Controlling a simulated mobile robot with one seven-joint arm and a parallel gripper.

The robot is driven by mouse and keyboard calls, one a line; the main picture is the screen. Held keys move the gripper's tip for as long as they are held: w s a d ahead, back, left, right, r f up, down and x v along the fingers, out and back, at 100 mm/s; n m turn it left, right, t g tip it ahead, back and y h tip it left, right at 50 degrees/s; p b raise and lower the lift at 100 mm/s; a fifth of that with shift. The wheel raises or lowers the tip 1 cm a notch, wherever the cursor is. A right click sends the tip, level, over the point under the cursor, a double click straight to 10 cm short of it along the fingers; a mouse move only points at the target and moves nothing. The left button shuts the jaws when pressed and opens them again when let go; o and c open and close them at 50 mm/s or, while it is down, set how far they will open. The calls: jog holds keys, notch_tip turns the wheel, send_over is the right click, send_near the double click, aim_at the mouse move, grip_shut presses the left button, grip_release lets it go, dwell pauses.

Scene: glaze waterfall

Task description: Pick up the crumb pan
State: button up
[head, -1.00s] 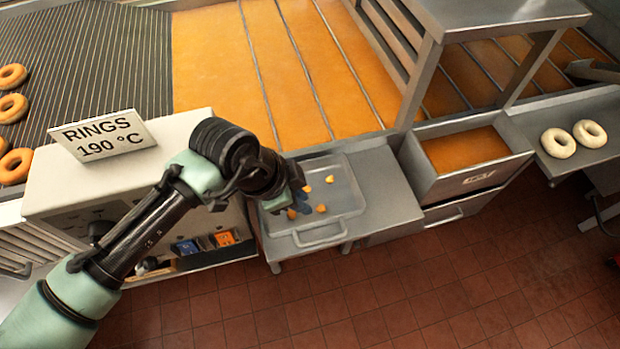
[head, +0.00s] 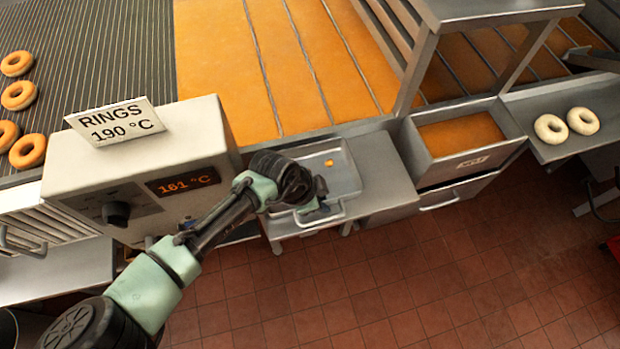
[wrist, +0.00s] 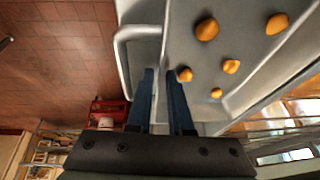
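The crumb pan (head: 343,172) is a shallow grey metal tray on a low steel ledge below the fryer, with a loop handle (wrist: 128,55) on its front side. Orange-brown crumbs (wrist: 207,29) lie in it in the wrist view. My gripper (head: 318,211) is at the pan's front edge by the handle, and my arm hides part of the pan. In the wrist view my gripper (wrist: 160,76) has its two blue fingers apart, one on each side of the pan's front rim. I cannot tell whether either finger touches the rim.
A control box (head: 140,165) with a "RINGS 190 °C" sign stands left of the pan. A steel box of orange oil (head: 462,134) is to the right, and pale rings (head: 550,129) lie on a far-right shelf. The tiled floor (head: 400,285) in front is clear.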

grip_shut()
jog(key=shift+r, duration=0.1)
dwell(1.3)
